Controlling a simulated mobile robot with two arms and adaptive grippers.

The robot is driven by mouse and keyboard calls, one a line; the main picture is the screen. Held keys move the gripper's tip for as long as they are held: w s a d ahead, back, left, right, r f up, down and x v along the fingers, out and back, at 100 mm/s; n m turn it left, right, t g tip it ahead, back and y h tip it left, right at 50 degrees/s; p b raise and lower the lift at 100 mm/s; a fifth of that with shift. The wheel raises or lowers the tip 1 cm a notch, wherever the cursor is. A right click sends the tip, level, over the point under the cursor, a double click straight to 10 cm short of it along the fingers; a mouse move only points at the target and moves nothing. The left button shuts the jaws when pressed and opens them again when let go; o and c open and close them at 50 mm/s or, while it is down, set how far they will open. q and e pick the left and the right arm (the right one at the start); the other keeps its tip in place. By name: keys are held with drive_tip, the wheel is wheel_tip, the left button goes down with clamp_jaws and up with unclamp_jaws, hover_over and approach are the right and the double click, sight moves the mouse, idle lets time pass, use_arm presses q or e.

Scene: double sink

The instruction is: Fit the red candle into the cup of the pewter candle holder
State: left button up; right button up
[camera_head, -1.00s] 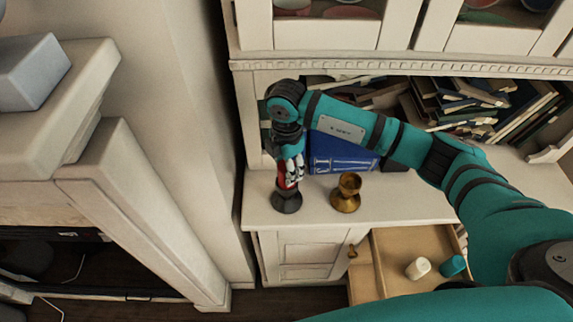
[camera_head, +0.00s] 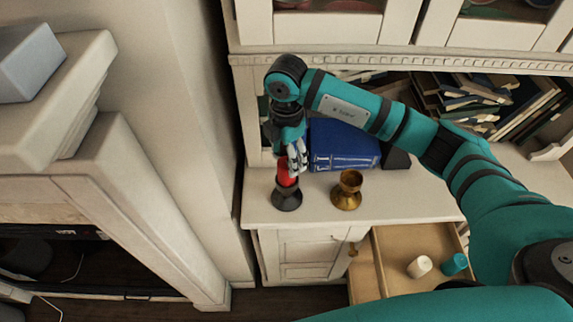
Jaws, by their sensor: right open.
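The red candle (camera_head: 284,173) stands upright in the cup of the dark pewter candle holder (camera_head: 287,198), at the left end of the cabinet top. Its lower end is hidden inside the cup. My right gripper (camera_head: 298,168) is open, its pale fingers just right of the candle's upper part. A small gap or light contact between fingers and candle cannot be told apart. My left gripper is not in view.
A brass goblet-shaped holder (camera_head: 347,190) stands right of the pewter one. A blue book (camera_head: 342,146) is behind them. Below, an open drawer (camera_head: 393,245) holds a white candle (camera_head: 419,266) and a teal candle (camera_head: 455,264). The cabinet top's front strip is clear.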

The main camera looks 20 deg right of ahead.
wheel_tip(320, 180, up, 8)
drive_tip(key=b, duration=0.2)
idle(0.5)
